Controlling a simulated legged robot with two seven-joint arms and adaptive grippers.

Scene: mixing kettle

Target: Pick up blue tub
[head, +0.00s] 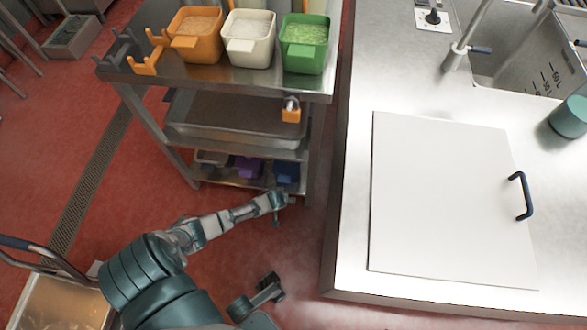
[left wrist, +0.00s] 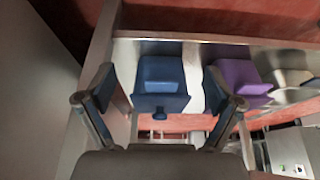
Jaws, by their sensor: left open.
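The blue tub (head: 286,172) sits on the lowest shelf of the metal cart, at its right end, partly shaded by the shelves above. In the left wrist view the blue tub (left wrist: 161,76) lies straight ahead, framed between the two fingers, with its handle toward me. My left gripper (left wrist: 158,92) is open and empty, and no finger appears to touch the tub. In the head view my left gripper (head: 279,199) is low in front of the cart, just short of the tub. My right gripper (head: 266,291) is at the bottom of the head view, its fingers unclear.
A purple tub (head: 248,167) stands left of the blue one. Orange (head: 184,43), white (head: 240,50) and green (head: 296,58) tubs stand on the cart top. The steel counter (head: 352,200) is close on the right.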

